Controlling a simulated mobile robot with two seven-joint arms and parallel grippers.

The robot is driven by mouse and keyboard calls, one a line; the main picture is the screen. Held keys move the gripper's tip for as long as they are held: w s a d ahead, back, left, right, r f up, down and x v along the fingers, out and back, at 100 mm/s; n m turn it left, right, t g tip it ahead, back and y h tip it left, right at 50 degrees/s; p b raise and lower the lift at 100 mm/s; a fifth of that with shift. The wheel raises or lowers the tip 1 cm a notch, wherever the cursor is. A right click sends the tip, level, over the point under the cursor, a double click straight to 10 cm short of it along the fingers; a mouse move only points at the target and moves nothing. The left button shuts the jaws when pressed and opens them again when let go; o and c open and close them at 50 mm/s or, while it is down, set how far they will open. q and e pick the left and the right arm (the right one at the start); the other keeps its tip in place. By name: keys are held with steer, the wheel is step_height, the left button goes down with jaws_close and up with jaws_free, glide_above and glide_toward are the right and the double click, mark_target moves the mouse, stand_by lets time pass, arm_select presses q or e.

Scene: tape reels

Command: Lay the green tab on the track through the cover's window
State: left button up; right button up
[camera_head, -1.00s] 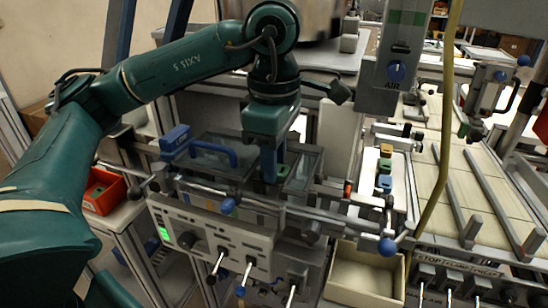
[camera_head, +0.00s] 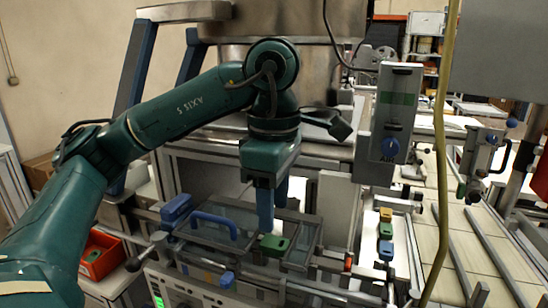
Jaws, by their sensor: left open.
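The green tab (camera_head: 274,243) lies at the window of the cover, between its clear panels; its exact seat on the track is hard to tell. The cover (camera_head: 208,241) has a blue handle (camera_head: 213,222) on its left part. My left gripper (camera_head: 272,207) points down just above the green tab. Its blue fingers are apart, and the tab shows below them, outside the grip. The track under the cover is mostly hidden. My right gripper is out of view.
A white strip (camera_head: 385,270) at the right carries yellow, green and blue blocks (camera_head: 386,230). A grey AIR post (camera_head: 393,120) stands behind it, with a yellow hose (camera_head: 440,150) beside. A red bin (camera_head: 101,254) sits at the lower left.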

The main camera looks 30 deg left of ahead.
mark_target(273, 243)
arm_select(q)
step_height(273, 243, up, 8)
steer(key=p, duration=0.2)
steer(key=shift+s+f, duration=0.1)
steer(key=shift+f, duration=0.05)
stand_by(0.8)
